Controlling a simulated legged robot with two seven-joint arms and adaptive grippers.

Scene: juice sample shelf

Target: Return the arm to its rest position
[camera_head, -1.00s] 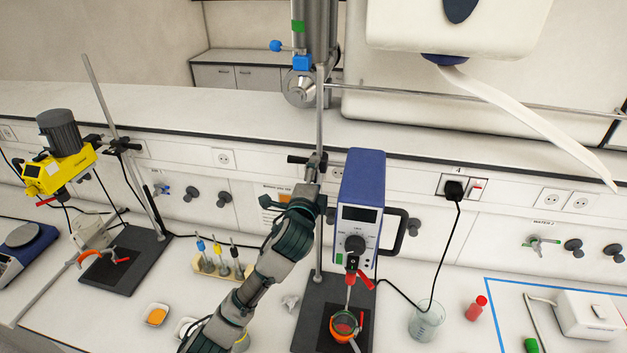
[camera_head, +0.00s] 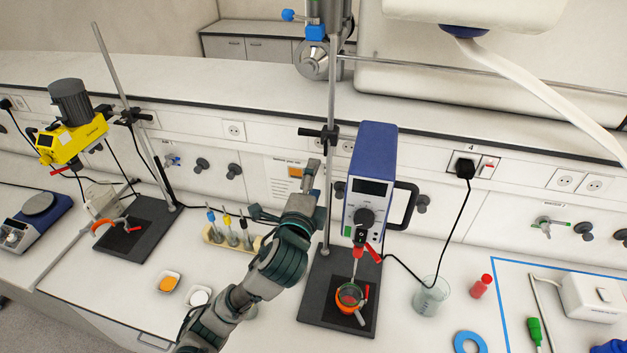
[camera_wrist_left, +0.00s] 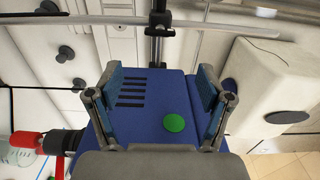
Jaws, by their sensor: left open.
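My left arm comes in from the bottom left in the head view. Its gripper (camera_head: 284,190) is raised above the bench, left of the blue stirrer unit (camera_head: 372,160) and its stand rod. In the left wrist view the gripper (camera_wrist_left: 158,72) is open, with two fingers spread wide and nothing held. A blue housing with dark slots and a green dot (camera_wrist_left: 174,123) shows between and behind the fingers. My right gripper is not in view.
A beaker (camera_head: 431,296) and red bottle (camera_head: 481,286) stand to the right. A pipette rack (camera_head: 222,240) stands left of the arm, with small dishes (camera_head: 168,283) in front. A yellow stirrer (camera_head: 72,138) stands far left.

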